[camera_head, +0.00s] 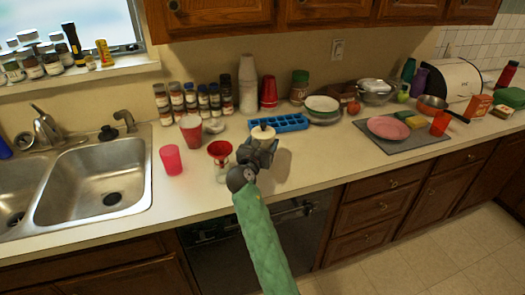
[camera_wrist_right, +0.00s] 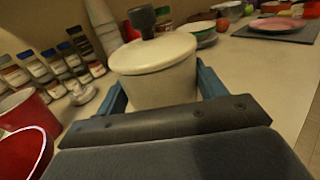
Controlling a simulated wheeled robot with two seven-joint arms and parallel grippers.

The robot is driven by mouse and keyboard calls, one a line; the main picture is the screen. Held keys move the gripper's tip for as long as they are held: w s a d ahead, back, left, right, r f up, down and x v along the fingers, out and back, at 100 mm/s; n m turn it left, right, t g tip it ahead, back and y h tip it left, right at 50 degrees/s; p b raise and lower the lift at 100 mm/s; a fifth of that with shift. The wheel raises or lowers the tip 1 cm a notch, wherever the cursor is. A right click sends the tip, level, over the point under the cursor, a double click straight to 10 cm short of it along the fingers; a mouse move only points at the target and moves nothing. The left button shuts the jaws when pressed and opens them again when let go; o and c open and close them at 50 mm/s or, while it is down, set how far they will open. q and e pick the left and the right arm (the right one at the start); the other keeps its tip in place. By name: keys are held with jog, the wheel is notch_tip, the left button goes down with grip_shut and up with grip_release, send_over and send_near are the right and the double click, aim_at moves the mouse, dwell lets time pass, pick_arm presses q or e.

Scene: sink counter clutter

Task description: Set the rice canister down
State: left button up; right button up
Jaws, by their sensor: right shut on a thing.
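The rice canister is a cream pot with a lid and a dark knob. In the wrist view the canister (camera_wrist_right: 158,78) sits between the two fingers of my right gripper (camera_wrist_right: 160,95), which is shut on it. In the head view the canister (camera_head: 262,132) shows just above my right gripper (camera_head: 262,146), over the counter (camera_head: 320,165) in front of the blue ice tray. The gripper hides its lower part, so I cannot tell whether its base touches the counter. My left gripper is not in view.
A blue ice tray (camera_head: 278,122) lies behind the canister. A red funnel (camera_head: 220,149) and a pink cup (camera_head: 172,160) stand to its left. Several spice jars (camera_head: 190,98) line the wall. Counter to the right is bare up to the grey mat (camera_head: 425,140).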

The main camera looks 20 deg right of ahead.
jog(key=shift+f, duration=0.35)
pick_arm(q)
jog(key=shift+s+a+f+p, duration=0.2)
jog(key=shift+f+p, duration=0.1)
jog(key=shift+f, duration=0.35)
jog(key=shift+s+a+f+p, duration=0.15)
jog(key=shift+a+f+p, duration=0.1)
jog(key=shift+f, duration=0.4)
pick_arm(e)
jog(key=shift+f, duration=1.7)
jog(key=shift+f, duration=0.1)
jog(key=o, duration=2)
jog(key=shift+s+a, duration=0.15)
jog(key=shift+s, duration=0.1)
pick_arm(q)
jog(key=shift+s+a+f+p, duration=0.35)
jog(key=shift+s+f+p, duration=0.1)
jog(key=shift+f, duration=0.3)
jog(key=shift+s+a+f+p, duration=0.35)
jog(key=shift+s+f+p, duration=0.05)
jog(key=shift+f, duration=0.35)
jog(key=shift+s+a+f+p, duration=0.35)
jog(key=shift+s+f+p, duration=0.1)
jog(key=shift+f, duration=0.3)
pick_arm(e)
jog(key=shift+v, duration=3.45)
